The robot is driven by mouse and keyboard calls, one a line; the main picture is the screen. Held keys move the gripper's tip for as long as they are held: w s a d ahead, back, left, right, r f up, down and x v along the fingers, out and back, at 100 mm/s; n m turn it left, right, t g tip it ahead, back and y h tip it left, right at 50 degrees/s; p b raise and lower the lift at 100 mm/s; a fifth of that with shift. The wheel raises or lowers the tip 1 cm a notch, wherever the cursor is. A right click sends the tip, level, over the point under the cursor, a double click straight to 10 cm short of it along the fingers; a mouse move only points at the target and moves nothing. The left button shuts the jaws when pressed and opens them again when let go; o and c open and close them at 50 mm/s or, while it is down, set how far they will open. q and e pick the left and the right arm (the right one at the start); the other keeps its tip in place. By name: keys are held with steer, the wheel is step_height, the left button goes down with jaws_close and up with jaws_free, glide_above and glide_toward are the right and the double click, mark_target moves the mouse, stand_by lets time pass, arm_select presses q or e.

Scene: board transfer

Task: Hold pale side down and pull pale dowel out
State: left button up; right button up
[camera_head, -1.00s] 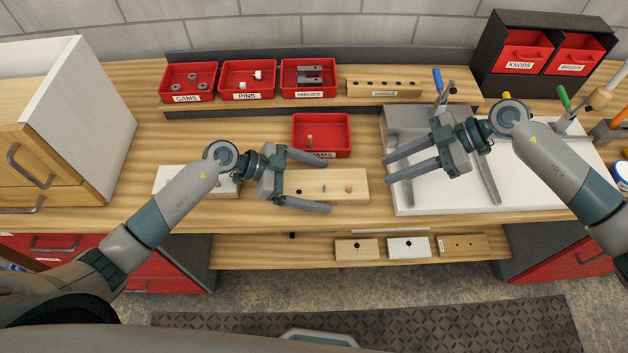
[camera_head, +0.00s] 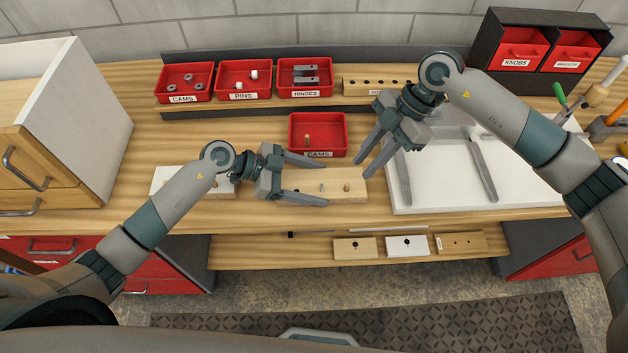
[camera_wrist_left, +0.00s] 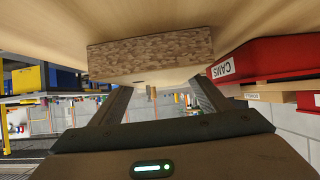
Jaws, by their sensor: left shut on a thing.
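The pale side (camera_head: 340,197) is a light wood board lying flat on the bench in the head view. A pale dowel (camera_head: 347,187) stands up from its right part, and a greyer peg (camera_head: 322,188) stands left of it. My left gripper (camera_head: 325,181) is shut on the board, with one finger along its far edge and one along its near edge. The board's rough chipboard end (camera_wrist_left: 150,55) shows in the left wrist view. My right gripper (camera_head: 363,168) is open and empty, above and beyond the board's right end, apart from the dowel.
A red bin (camera_head: 318,151) with a peg in it stands just behind the board. A white panel (camera_head: 440,195) with grey bars lies to the right. A white board (camera_head: 170,181) lies left, partly behind my left arm. Labelled red bins (camera_head: 243,96) line the back.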

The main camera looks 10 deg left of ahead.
mark_target(351, 180)
steer(key=shift+w+a+r+n+t+h, duration=0.15)
steer(key=shift+w+a+r+n+h, duration=0.15)
steer(key=shift+h, duration=0.25)
steer(key=shift+w+a+r+n+t+h, duration=0.2)
steer(key=shift+r+n+h, duration=0.2)
steer(key=shift+h, duration=0.15)
steer(key=shift+f, duration=0.15)
steer(key=shift+x, duration=4.4)
steer(key=shift+c, duration=0.5)
jaws_close()
